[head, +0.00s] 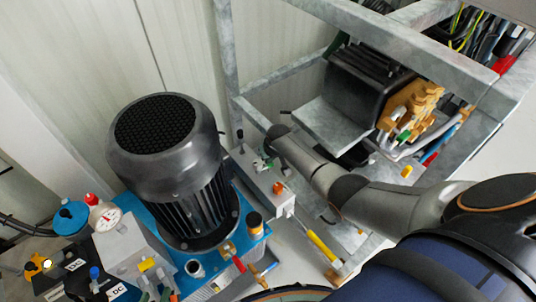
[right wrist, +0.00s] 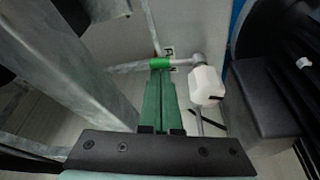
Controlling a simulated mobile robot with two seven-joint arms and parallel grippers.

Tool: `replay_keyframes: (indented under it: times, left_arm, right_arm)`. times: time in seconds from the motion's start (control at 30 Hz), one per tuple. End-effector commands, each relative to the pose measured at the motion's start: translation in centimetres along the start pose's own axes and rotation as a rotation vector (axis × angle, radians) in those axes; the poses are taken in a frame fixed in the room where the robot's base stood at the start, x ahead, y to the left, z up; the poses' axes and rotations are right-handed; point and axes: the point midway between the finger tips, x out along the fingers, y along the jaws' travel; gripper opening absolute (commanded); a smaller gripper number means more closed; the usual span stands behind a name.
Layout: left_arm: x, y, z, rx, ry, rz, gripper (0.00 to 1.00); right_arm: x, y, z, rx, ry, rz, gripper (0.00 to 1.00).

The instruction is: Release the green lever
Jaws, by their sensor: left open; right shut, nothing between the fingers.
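The green lever end (right wrist: 159,62) shows in the right wrist view as a short green sleeve on a grey rod. The rod runs right to a white faceted part (right wrist: 207,86). My right gripper (right wrist: 160,74) has its two green fingers shut side by side. The tips are just below the sleeve in the picture; I cannot tell if they touch it. In the head view my right arm reaches left to a grey block (head: 262,184). A small green patch (head: 267,163) shows there, too small to tell lever from finger. I do not see my left gripper.
A large black motor (head: 168,150) stands on a blue base left of my right arm. Galvanised frame bars (head: 228,60) rise behind the arm. A black pump with a brass head (head: 410,104) sits at upper right. A yellow-handled rod (head: 322,244) lies below the arm.

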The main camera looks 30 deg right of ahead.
Motion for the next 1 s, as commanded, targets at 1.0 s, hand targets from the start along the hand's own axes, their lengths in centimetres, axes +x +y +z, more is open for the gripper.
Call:
replay_keyframes:
  times: [1.0]
  left_arm:
    - [-1.1, 0.5, -1.8, -0.001, 0.005, 0.006, 0.5]
  right_arm:
    - [-0.5, 0.1, 1.6, 0.191, -0.003, 0.07, 0.0]
